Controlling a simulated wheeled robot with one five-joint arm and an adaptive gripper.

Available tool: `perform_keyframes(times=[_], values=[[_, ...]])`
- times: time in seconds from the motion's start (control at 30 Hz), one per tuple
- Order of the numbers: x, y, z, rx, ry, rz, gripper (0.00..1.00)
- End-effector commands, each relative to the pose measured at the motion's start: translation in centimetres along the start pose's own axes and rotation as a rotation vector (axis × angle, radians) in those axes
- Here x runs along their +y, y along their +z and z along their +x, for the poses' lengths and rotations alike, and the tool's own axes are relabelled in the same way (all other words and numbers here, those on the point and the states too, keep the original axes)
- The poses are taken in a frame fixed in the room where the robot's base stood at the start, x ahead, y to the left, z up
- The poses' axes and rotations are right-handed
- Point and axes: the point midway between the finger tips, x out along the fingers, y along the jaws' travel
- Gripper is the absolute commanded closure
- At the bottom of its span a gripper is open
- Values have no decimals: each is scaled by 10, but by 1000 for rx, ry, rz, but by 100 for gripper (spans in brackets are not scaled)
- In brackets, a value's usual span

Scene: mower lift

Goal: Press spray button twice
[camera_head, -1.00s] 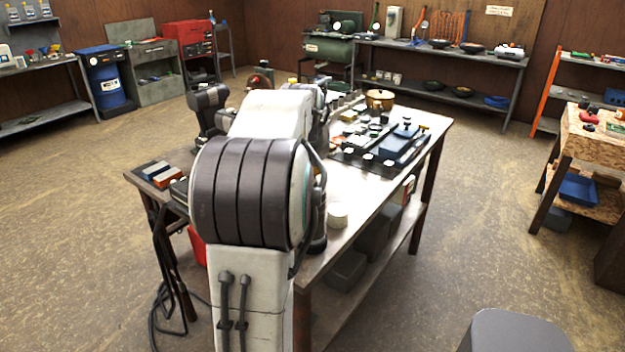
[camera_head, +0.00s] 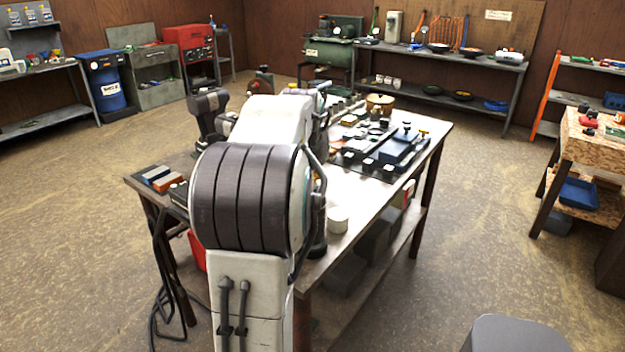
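My own arm stands in the foreground and reaches away over the workbench (camera_head: 355,212). Its big dark-banded joint and white link cover the middle of the bench. I cannot make out my gripper; the far end of the arm is hidden behind its own links. I cannot pick out a spray can or a spray button. Small items beyond the white link, partly hidden by it, are too small and crowded to name.
On the bench, a blue block-like fixture (camera_head: 397,149) and several small dark parts lie at right. A white round piece (camera_head: 338,219) sits near the front edge, a brass-coloured pot (camera_head: 380,103) at the back. The floor around is open.

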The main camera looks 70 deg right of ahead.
Motion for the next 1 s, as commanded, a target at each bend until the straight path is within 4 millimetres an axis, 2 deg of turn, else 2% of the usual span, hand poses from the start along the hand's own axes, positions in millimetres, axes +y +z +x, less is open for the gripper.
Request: perform_keyframes(times=[1.0], values=[[-1,7,8,-5,-1,0,100]])
